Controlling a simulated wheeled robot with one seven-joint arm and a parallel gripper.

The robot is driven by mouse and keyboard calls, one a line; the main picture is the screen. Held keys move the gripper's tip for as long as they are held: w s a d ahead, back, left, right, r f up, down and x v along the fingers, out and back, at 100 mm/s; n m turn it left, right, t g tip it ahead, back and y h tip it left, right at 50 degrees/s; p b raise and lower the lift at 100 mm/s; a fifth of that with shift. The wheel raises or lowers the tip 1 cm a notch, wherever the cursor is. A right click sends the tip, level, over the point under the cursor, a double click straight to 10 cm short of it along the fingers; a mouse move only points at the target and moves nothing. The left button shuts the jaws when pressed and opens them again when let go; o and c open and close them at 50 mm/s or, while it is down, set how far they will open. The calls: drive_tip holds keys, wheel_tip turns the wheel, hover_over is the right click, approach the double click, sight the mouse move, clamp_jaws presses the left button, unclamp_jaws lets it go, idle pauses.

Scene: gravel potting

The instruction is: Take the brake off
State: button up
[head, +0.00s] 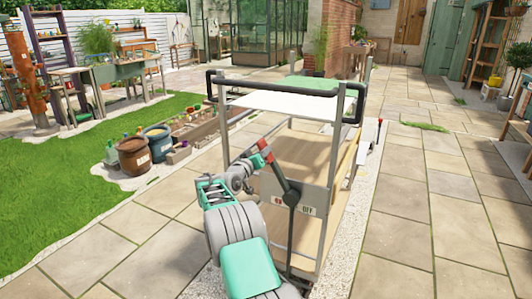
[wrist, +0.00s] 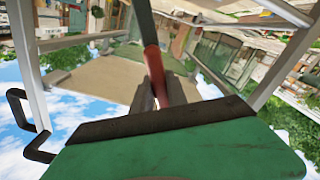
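The brake lever (head: 284,184) is a dark bar with a red grip (head: 264,150) on the near end of a metal-framed cart (head: 325,225). It leans up and to the left, toward the ON side of a plate (head: 309,211) marked ON and OFF. My gripper (head: 258,158) is at the red grip, reaching in from the left. In the wrist view the red grip (wrist: 152,60) runs between my fingers (wrist: 158,94), which look closed around it. The fingertips are small and partly hidden in the head view.
The cart has a black push handle (head: 275,88), metal posts and a white top shelf (head: 290,103) above the lever. A brown pot (head: 133,157) and a blue pot (head: 158,141) stand to the left. Paving (head: 425,210) on the right is clear.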

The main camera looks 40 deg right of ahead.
drive_tip(key=shift+o, duration=1.4)
drive_tip(key=shift+w+a+f, duration=0.15)
drive_tip(key=shift+w+a, duration=0.1)
drive_tip(key=shift+o, duration=0.9)
drive_tip(key=shift+s+d, duration=0.1)
drive_tip(key=shift+d, duration=0.05)
drive_tip(key=v, duration=0.8)
drive_tip(key=shift+p, duration=0.4)
drive_tip(key=shift+d, duration=0.1)
